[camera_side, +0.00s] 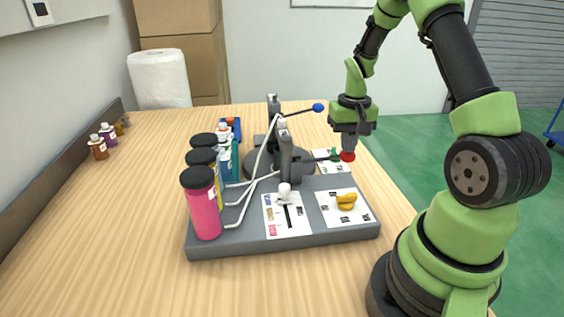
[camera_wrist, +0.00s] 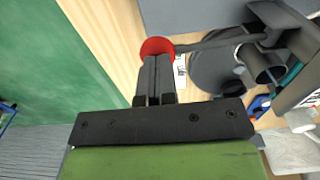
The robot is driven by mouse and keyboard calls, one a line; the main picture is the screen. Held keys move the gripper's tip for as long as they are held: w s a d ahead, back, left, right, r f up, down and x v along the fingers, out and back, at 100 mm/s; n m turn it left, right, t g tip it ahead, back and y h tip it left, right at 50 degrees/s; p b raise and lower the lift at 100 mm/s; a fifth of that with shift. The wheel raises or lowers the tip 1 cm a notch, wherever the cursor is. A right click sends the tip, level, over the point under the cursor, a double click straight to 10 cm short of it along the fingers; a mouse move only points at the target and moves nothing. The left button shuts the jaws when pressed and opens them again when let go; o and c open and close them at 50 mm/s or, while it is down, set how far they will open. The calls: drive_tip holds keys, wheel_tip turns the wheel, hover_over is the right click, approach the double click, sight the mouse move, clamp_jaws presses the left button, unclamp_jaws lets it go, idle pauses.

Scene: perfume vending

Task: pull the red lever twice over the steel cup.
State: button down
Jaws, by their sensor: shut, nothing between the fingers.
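The red lever ends in a red ball knob (camera_side: 347,156) at the right of the dispenser. Its thin arm runs left from the knob to the dark column, and in the side view it looks nearly level. My gripper (camera_side: 349,147) is shut and empty, pointing down at the knob. In the wrist view the shut fingertips (camera_wrist: 157,58) overlap the near edge of the red knob (camera_wrist: 157,46); whether they touch it I cannot tell. I cannot pick out the steel cup for certain; grey cylindrical parts stand over a dark round platform (camera_wrist: 205,72).
A blue-tipped lever (camera_side: 318,107) sticks out behind. The grey base (camera_side: 225,250) carries a white slider knob (camera_side: 284,188), a yellow knob (camera_side: 346,200) and bottles, including a pink one (camera_side: 203,208), with tubes. Small bottles stand at the far left. The wooden table is clear in front.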

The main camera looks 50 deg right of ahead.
drive_tip(key=shift+f, duration=1.5)
drive_tip(key=shift+r, duration=5)
drive_tip(key=s+a+r+n+t, duration=0.2)
drive_tip(key=a+r, duration=0.4)
drive_tip(key=a, duration=0.3)
drive_tip(key=s+a+r+n+t, duration=0.1)
drive_tip(key=a+r+t, duration=0.2)
drive_tip(key=a+r, duration=0.4)
drive_tip(key=s+a+n+t+y, duration=0.2)
drive_tip(key=s+a, duration=0.5)
drive_tip(key=shift+a+r, duration=0.15)
drive_tip(key=shift+a, duration=0.15)
